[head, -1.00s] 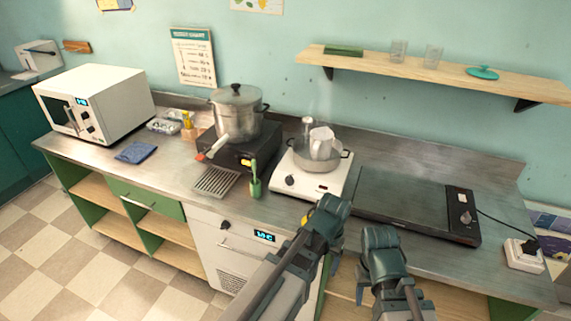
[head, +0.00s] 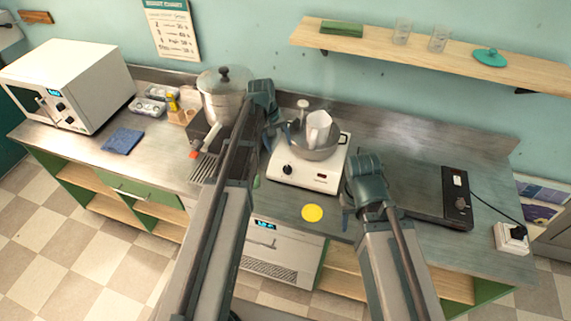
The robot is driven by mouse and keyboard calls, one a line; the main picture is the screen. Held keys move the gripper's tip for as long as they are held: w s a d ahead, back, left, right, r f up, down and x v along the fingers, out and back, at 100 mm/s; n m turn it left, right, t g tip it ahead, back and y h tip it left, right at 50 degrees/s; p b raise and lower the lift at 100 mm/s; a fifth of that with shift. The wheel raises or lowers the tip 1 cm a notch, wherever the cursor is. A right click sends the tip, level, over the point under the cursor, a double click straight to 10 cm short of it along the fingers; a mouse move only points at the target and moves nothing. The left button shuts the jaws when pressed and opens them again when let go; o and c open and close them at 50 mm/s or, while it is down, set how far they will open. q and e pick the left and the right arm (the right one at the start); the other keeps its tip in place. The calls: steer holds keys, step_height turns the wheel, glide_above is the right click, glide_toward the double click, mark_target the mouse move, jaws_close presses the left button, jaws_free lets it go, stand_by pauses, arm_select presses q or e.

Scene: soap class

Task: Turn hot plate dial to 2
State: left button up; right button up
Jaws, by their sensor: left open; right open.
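The white hot plate (head: 300,180) stands on the metal counter. Its black dial (head: 287,169) is on the front left and a small dark display is on the front right. The dial's setting is too small to read. A metal pan (head: 322,153) with a white jug (head: 319,127) in it sits on the plate. My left gripper (head: 274,128) is open over the plate's left rear, beside the pan and above the dial in the picture. My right gripper (head: 347,206) is open and empty at the plate's right front, over the counter.
A lidded pot (head: 222,92) stands at left on a black burner, partly hidden by my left arm. A black flat cooktop (head: 410,196) with its own dial lies at right. A shelf (head: 430,55) hangs above.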

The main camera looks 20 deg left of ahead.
mark_target(286, 166)
arm_select(q)
steer(key=b+x, duration=1.3)
steer(key=shift+f, duration=0.3)
jaws_close()
